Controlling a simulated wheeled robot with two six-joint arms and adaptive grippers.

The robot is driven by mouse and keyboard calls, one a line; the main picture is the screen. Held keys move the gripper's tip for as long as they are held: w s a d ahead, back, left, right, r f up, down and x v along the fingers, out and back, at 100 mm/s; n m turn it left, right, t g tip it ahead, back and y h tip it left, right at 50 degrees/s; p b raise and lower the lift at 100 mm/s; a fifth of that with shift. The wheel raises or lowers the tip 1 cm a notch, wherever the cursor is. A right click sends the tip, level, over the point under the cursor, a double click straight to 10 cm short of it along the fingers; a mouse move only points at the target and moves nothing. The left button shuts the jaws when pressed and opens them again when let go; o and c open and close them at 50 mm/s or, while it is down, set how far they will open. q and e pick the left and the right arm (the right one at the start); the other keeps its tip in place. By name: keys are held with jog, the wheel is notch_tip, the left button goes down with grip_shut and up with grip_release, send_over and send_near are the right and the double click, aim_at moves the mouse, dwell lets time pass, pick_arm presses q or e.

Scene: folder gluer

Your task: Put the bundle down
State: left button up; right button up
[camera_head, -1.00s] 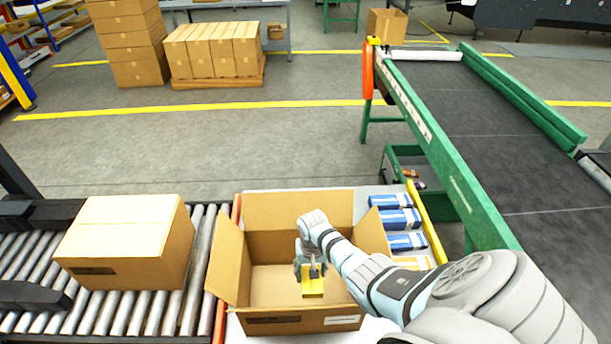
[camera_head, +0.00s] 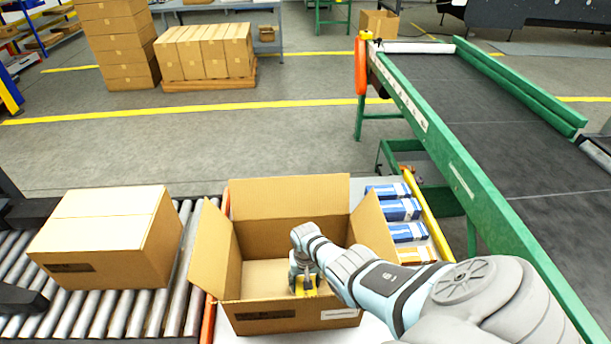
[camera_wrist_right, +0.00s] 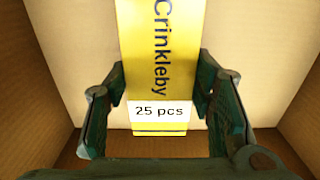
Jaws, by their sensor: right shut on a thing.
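My right gripper (camera_head: 303,276) reaches down into an open cardboard box (camera_head: 268,323). It is shut on a yellow bundle (camera_head: 305,287), low inside the box. In the right wrist view the bundle (camera_wrist_right: 162,60) is yellow with the dark word "Crinkleby" and a white "25 pcs" label. The fingers of the right gripper (camera_wrist_right: 165,112) stand on both sides of it. The box floor (camera_wrist_right: 225,40) shows behind the bundle. I cannot tell whether the bundle touches the floor. My left gripper is not in view.
Blue-and-white bundles (camera_head: 402,209) and an orange one (camera_head: 418,255) lie right of the box. A closed carton (camera_head: 100,230) sits on the roller conveyor (camera_head: 150,312) to the left. A green-framed belt conveyor (camera_head: 480,120) runs at the right.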

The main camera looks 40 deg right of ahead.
jog(key=shift+f, duration=0.2)
jog(key=o, duration=1.2)
jog(key=shift+r, duration=0.1)
jog(key=shift+r, duration=0.1)
notch_tip(320, 180, up, 13)
jog(key=p, duration=0.9)
jog(key=shift+p, duration=0.35)
